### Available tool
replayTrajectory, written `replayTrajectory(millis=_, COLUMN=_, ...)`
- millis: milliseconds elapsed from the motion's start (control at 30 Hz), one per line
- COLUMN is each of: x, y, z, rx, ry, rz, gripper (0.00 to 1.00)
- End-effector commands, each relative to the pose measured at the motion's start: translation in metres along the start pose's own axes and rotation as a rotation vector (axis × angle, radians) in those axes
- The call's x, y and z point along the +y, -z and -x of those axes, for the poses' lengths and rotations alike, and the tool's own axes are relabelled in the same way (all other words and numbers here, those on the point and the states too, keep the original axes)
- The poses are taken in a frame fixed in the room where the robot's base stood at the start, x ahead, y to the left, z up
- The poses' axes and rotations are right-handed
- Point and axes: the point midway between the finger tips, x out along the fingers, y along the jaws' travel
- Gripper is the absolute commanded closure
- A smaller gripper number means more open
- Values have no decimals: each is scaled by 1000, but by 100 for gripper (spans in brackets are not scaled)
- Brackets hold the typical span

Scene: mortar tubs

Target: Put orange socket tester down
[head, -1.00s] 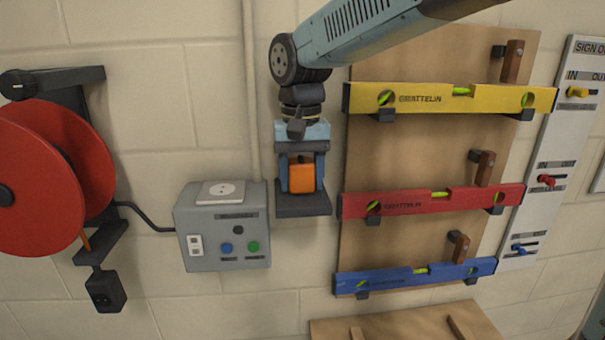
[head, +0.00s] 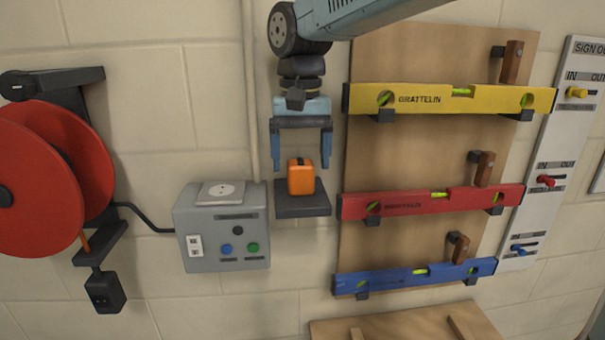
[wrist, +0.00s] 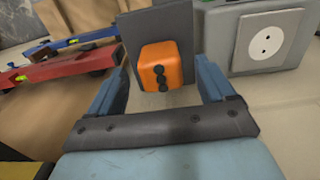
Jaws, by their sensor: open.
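The orange socket tester (head: 301,177) stands upright on a small dark shelf (head: 303,211) on the wall. My gripper (head: 301,168) is open above and around the tester's upper part, with a finger on each side and clear gaps to it. In the wrist view the tester (wrist: 166,62) shows its dark round spots, between and beyond the two blue fingers (wrist: 165,88). The dark shelf (wrist: 150,28) lies behind it there. Nothing is held.
A grey box with a white socket (head: 221,228) is just left of the shelf. A board with yellow (head: 450,99), red (head: 430,201) and blue (head: 415,278) levels is close on the right. A red cable reel (head: 40,180) hangs far left.

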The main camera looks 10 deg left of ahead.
Motion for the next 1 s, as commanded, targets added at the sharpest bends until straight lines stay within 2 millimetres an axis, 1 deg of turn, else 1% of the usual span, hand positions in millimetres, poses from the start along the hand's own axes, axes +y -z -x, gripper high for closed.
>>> replayTrajectory(millis=33, x=0, y=1, z=11, rx=3, ry=2, rz=0, gripper=17)
replayTrajectory(millis=200, x=0, y=1, z=44, rx=2, ry=1, rz=-1, gripper=17)
replayTrajectory(millis=300, x=0, y=0, z=60, rx=1, ry=1, rz=0, gripper=17)
replayTrajectory(millis=433, x=0, y=0, z=76, rx=1, ry=1, rz=0, gripper=17)
replayTrajectory(millis=633, x=0, y=0, z=85, rx=-1, ry=0, rz=0, gripper=17)
replayTrajectory(millis=1000, x=0, y=0, z=86, rx=-1, ry=0, rz=1, gripper=17)
